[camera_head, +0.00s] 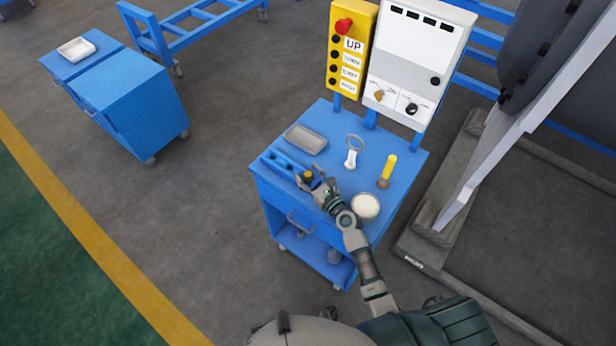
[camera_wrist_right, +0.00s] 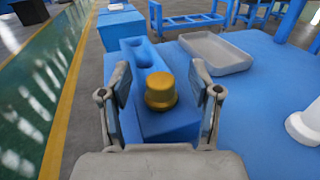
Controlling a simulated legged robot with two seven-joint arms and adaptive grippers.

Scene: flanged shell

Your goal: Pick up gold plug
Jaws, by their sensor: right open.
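The gold plug (camera_wrist_right: 160,90) sits upright on a blue block with holes (camera_wrist_right: 140,55) in the right wrist view. In the head view the gold plug (camera_head: 308,176) is small and partly hidden by my right gripper (camera_head: 314,183). In the right wrist view my right gripper (camera_wrist_right: 160,105) is open, with one finger on each side of the plug. The fingers look apart from the plug. My left gripper is not in view.
The blue cart (camera_head: 400,160) also holds a grey tray (camera_head: 306,139), a white ring-topped part (camera_head: 351,158), a yellow-handled tool (camera_head: 387,170) and a round white container (camera_head: 365,206). A yellow control box (camera_head: 348,50) and a white panel (camera_head: 412,60) rise behind it.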

